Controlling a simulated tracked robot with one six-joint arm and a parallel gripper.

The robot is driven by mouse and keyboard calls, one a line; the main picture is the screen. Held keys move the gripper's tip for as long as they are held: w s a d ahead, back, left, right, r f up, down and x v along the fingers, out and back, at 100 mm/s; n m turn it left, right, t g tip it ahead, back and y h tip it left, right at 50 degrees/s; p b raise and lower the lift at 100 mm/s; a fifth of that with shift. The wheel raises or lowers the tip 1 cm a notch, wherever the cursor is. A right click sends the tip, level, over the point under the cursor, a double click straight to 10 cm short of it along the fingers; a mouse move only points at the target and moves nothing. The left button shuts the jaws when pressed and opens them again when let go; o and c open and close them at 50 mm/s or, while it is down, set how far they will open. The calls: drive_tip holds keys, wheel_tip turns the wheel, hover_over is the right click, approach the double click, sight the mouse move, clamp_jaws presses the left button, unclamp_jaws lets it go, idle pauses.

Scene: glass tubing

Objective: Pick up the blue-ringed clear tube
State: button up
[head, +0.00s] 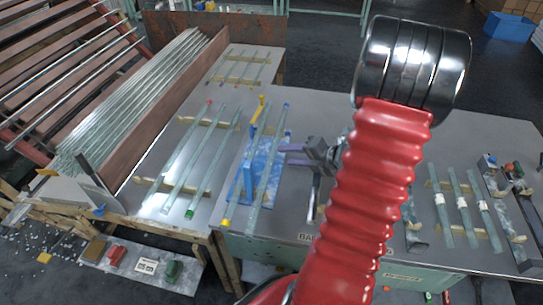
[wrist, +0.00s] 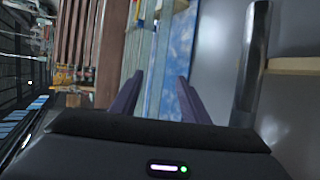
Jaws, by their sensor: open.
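The blue-ringed clear tube (head: 271,165) is a long pale glass tube with a blue band at its far end. In the head view it lies slanted along the right side of a blue marbled stand (head: 247,180). My gripper (head: 290,154) is just right of the tube, its dark purple fingers pointing left towards it. In the wrist view my gripper (wrist: 157,95) is open, and a pale glassy strip that looks like the tube (wrist: 158,62) runs between the fingers. I see no contact; the depth gap is unclear. The blue ring is not clear in the wrist view.
Several tubes with coloured ends lie on wooden strips (head: 170,187) to the left. More tubes with white labels (head: 461,203) lie at the right. A yellow post (head: 257,112) stands by the blue stand. A dark metal bar (wrist: 254,60) is right of my fingers.

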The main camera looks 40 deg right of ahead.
sight(275, 155)
drive_tip(key=shift+w+f, duration=0.2)
drive_tip(key=shift+w, duration=0.2)
drive_tip(key=shift+a, duration=0.1)
drive_tip(key=shift+x, duration=2.6)
clamp_jaws()
